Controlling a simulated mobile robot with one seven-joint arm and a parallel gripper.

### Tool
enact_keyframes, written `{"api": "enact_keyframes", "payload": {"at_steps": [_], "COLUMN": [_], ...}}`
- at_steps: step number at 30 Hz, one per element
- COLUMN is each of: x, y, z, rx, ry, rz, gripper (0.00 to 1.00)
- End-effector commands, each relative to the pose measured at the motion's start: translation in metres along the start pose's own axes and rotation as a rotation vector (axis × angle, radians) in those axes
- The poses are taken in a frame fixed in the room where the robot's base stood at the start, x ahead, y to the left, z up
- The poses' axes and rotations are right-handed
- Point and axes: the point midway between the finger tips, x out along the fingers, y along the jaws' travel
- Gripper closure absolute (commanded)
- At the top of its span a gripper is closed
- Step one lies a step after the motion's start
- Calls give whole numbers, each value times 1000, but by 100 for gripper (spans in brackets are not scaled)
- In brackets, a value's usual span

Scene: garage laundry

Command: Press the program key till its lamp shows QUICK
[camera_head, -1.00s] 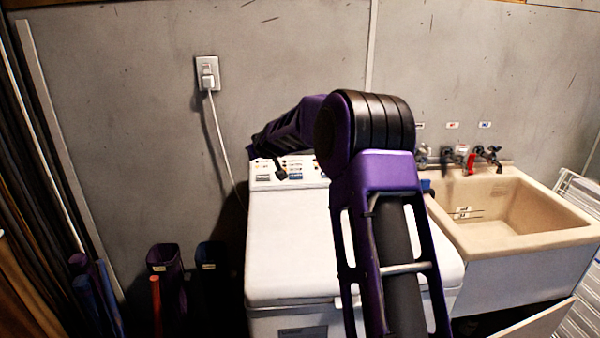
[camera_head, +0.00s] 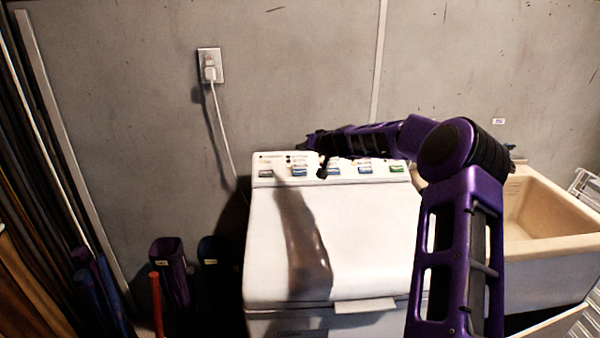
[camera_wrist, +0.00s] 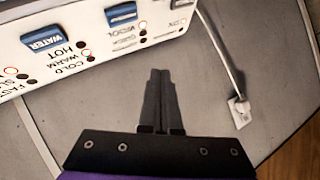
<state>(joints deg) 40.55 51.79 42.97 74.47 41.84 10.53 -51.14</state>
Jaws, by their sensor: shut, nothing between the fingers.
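The white washing machine (camera_head: 255,235) has a sloped control panel (camera_head: 347,162) along its back edge, with blue keys and a green key (camera_head: 396,169) at the right end. My gripper (camera_head: 322,172) is shut and empty, in front of the panel near the second and third keys from the left. In the wrist view my gripper (camera_wrist: 160,75) is apart from the panel. That view shows the panel upside down: a blue key (camera_wrist: 42,40) marked WATER, beside HOT, WARM and COLD lamps, and another blue key (camera_wrist: 121,14) with small lamps.
A beige sink (camera_head: 560,205) stands right of the machine. A wall outlet (camera_head: 209,66) with a white cord is behind, at left. Dark bins (camera_head: 170,268) stand on the floor at left. The lid before the panel is clear.

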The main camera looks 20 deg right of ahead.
Motion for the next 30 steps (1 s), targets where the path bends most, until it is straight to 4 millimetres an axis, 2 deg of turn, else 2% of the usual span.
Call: {"api": "enact_keyframes", "payload": {"at_steps": [7,21,30], "x": [10,54,62], "y": [7,40,45], "z": [8,41,45], "rx": [1,-2,-2], "ry": [-1,0,0], "rz": [0,1,1], "gripper": [100,100,100]}}
